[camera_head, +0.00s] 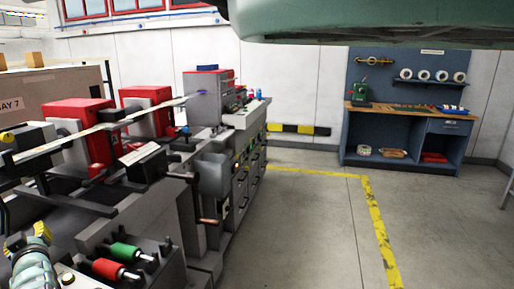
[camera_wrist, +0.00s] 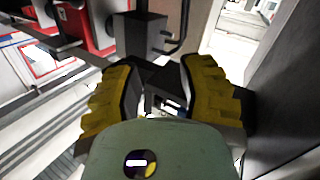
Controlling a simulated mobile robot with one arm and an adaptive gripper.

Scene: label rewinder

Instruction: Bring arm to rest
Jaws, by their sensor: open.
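My gripper (camera_wrist: 155,85) shows in the wrist view with its two yellow ribbed fingers spread apart. It is open, and I see nothing held between the fingers. Behind the gap are dark grey machine parts and a small bracket. The label rewinder (camera_head: 150,160) fills the left of the head view, with red units on top and a pale strip running across it. A part of my arm shows at the lower left of the head view.
A blue workbench (camera_head: 405,125) with a wooden top and pegboard stands at the back right. Yellow floor tape (camera_head: 375,220) marks the grey floor. The floor right of the rewinder is clear.

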